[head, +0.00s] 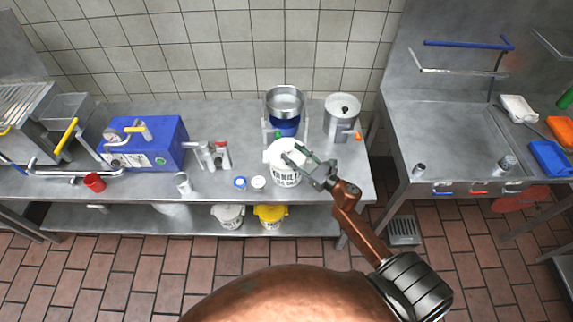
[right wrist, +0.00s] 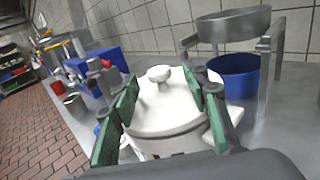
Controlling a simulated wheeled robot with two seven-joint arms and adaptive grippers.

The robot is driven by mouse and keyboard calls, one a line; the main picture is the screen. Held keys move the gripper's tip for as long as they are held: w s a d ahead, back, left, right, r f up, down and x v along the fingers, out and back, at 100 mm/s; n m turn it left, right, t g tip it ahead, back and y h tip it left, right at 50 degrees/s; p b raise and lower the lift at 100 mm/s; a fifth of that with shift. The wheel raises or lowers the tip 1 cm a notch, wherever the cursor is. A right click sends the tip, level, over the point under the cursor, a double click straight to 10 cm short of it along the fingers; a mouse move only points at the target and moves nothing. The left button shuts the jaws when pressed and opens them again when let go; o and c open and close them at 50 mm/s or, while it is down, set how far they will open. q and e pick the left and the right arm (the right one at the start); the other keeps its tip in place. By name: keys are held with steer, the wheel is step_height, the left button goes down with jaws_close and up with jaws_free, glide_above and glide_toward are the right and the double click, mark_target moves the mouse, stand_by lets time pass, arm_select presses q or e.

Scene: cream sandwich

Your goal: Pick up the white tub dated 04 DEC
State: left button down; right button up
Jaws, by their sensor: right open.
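A white tub (head: 283,178) with black lettering stands upright on the steel counter; I cannot read a date on it. Its white lid with a round knob shows in the right wrist view (right wrist: 168,115). My right gripper (head: 297,154) is open over the top of this tub. In the right wrist view its green-padded fingers (right wrist: 163,88) lie on either side of the knob, above the lid; I cannot tell whether they touch. Another white tub (head: 227,216) and a yellow tub (head: 270,217) stand on the lower shelf. My left gripper is not in view.
Behind the tub, a steel bowl on a stand (head: 285,100) sits above a blue container (right wrist: 235,75). A steel pot (head: 342,118) stands to the right. A blue machine (head: 150,142), a red cup (head: 94,182) and small jars (head: 258,182) are to the left.

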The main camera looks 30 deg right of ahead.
mark_target(290, 151)
steer(key=x, duration=0.2)
steer(key=shift+w+a, duration=0.15)
steer(key=shift+w, duration=0.45)
steer(key=shift+w+a, duration=0.1)
steer(key=c, duration=0.8)
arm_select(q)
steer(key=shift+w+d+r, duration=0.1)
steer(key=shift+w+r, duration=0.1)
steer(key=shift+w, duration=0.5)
arm_select(e)
jaws_close()
